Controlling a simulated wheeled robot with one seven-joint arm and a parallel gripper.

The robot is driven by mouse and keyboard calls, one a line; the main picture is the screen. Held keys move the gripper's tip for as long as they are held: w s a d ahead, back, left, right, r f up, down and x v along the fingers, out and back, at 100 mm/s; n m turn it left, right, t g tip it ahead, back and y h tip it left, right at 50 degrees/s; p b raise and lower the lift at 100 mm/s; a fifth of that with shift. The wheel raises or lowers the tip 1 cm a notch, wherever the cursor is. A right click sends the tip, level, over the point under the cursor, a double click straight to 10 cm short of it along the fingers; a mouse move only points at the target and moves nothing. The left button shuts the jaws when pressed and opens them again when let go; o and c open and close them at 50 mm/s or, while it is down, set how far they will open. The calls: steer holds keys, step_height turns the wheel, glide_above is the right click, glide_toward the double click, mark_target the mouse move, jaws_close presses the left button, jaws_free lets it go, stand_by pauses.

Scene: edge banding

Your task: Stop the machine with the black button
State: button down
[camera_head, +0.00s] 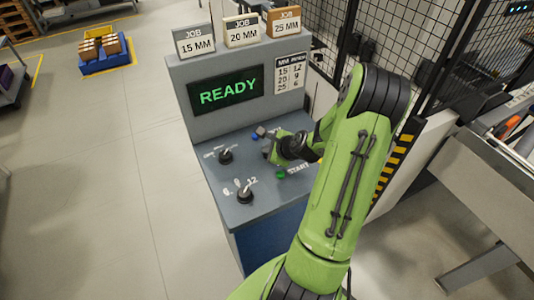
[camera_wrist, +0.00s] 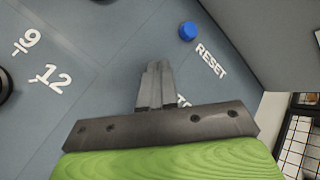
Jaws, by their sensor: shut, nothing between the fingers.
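The control panel (camera_head: 215,180) has a sloped grey top, and its screen (camera_head: 228,92) reads READY in green. My gripper (camera_head: 268,151) is over the right part of the panel top, pointing down at it. In the wrist view my gripper's fingers (camera_wrist: 155,75) are shut together and empty. Lettering that looks like part of a STOP label (camera_wrist: 183,102) shows just behind the gripper. I cannot see the black button; my gripper may hide it. Whether the fingertips touch the panel, I cannot tell.
A blue button (camera_wrist: 187,31) sits beside the RESET label (camera_wrist: 211,61). A green button (camera_head: 280,174) is next to START. Two black selector knobs (camera_head: 226,156) (camera_head: 245,196) stand on the left of the panel. Job signs (camera_head: 241,31) stand on top. A black mesh fence (camera_head: 440,50) is behind.

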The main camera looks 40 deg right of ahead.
steer(key=shift+r+p, duration=0.8)
steer(key=shift+r, duration=0.1)
step_height(320, 180, up, 5)
steer(key=p, duration=0.4)
stand_by(0.6)
